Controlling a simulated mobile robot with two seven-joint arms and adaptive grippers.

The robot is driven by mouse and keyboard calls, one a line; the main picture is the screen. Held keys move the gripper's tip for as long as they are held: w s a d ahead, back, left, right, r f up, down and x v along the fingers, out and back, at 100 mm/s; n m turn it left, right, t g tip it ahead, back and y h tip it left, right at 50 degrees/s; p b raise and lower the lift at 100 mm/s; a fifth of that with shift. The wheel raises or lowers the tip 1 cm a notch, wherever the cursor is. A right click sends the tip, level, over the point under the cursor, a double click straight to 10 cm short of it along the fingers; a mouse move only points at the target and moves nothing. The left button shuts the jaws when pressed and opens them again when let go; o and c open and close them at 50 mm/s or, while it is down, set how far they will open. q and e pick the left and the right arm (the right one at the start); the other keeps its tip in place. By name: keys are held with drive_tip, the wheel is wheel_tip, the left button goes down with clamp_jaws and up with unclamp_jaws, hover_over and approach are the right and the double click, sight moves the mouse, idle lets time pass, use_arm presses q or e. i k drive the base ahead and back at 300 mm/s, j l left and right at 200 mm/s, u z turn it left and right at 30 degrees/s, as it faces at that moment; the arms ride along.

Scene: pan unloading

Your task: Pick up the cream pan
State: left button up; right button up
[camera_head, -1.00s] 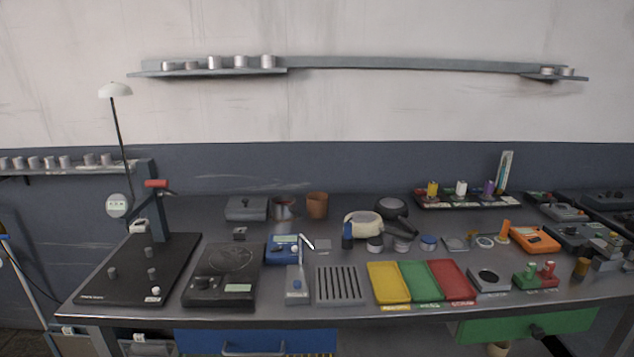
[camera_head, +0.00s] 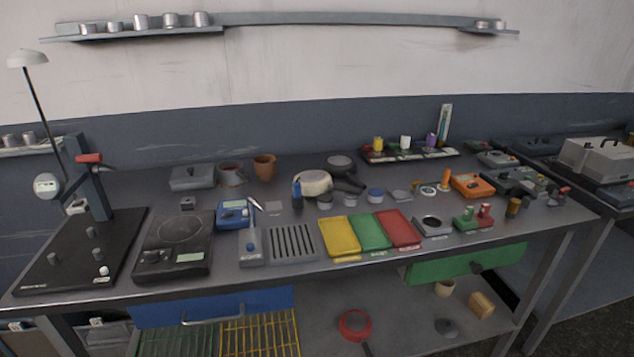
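The cream pan (camera_head: 315,182) stands on the workbench towards the back, a little right of the middle of the picture. Its inside is pale cream. A dark handle seems to reach right from it, close to another dark pan (camera_head: 341,163) just behind; which handle belongs to which is hard to tell. A small blue bottle-like item (camera_head: 296,192) stands at its left front. Neither of my grippers is in the picture.
A metal grate (camera_head: 293,243) and yellow (camera_head: 339,237), green (camera_head: 370,231) and red (camera_head: 399,228) trays lie in front. A hot plate (camera_head: 174,249) and press stand (camera_head: 88,251) are at left. A red pan (camera_head: 355,324) sits on the lower shelf (camera_head: 400,320).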

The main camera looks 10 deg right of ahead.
sight(314, 182)
drive_tip(key=l+u, duration=0.95)
drive_tip(key=u, duration=0.15)
